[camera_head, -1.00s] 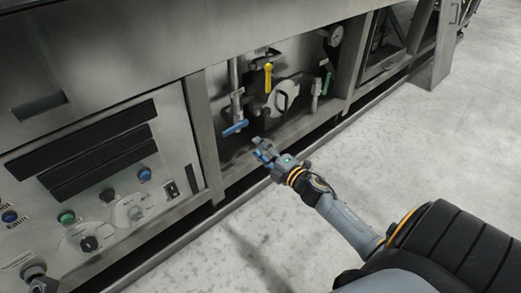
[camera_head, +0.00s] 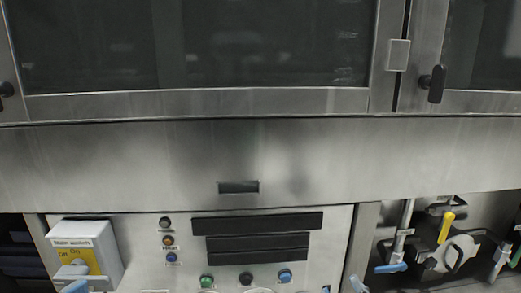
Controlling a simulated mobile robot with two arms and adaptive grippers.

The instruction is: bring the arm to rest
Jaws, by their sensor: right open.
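The rest of the right arm is below the frame. A similar pale blue tip at the bottom left, by the main switch box, looks like part of my left gripper (camera_head: 75,287). Whether that one is open or shut cannot be seen.
The washer's steel front (camera_head: 120,165) fills the view, with dark windows above. The control panel (camera_head: 130,225) carries a main switch box (camera_head: 85,250) and several buttons. At the right are a blue-handled valve (camera_head: 391,267) and a yellow lever (camera_head: 446,227).

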